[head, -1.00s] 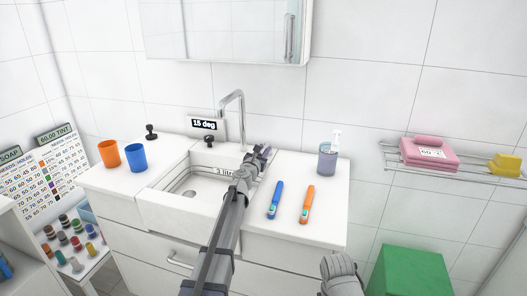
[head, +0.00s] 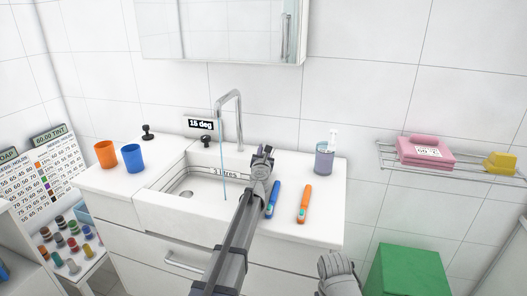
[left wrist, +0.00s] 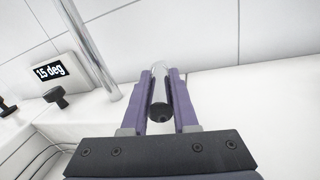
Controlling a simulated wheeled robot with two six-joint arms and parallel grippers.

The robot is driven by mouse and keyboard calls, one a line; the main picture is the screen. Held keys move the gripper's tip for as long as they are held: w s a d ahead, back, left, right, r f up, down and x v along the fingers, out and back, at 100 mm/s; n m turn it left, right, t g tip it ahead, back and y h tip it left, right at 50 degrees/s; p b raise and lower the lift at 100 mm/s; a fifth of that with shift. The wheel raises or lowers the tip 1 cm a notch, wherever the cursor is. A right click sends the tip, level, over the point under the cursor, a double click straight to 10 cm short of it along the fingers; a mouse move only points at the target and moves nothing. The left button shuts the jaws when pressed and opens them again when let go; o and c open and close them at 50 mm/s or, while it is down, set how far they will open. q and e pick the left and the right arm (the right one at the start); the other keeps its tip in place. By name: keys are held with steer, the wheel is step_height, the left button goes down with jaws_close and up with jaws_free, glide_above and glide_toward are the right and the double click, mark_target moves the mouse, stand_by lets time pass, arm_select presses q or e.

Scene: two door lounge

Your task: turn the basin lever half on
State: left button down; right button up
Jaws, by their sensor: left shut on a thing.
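The basin lever (left wrist: 159,92) is a short chrome bar with a dark end, seen between my fingers in the left wrist view. My left gripper (head: 263,152) is shut on it, to the right of the tall chrome tap (head: 239,115). In the head view my gripper hides the lever. A thin blue stream of water (head: 223,160) falls from the spout into the white basin (head: 165,208), which has a line marked 3 litres on its inner wall. A grey part of my right arm shows at the bottom; its gripper fingers do not show.
A sign reading 15 deg (head: 200,124) stands behind a black knob (head: 206,141). Orange (head: 106,154) and blue (head: 133,158) cups stand left. A blue toothbrush (head: 273,199), an orange toothbrush (head: 304,203) and a soap dispenser (head: 324,160) are on the right counter.

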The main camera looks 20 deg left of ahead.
arm_select(q)
steer(key=c, duration=0.7)
jaws_free()
steer(key=shift+s, duration=0.1)
steer(key=s, duration=0.3)
steer(key=s+d, duration=0.1)
steer(key=s, duration=0.3)
steer(key=shift+s+d, duration=0.2)
steer(key=shift+s, duration=0.05)
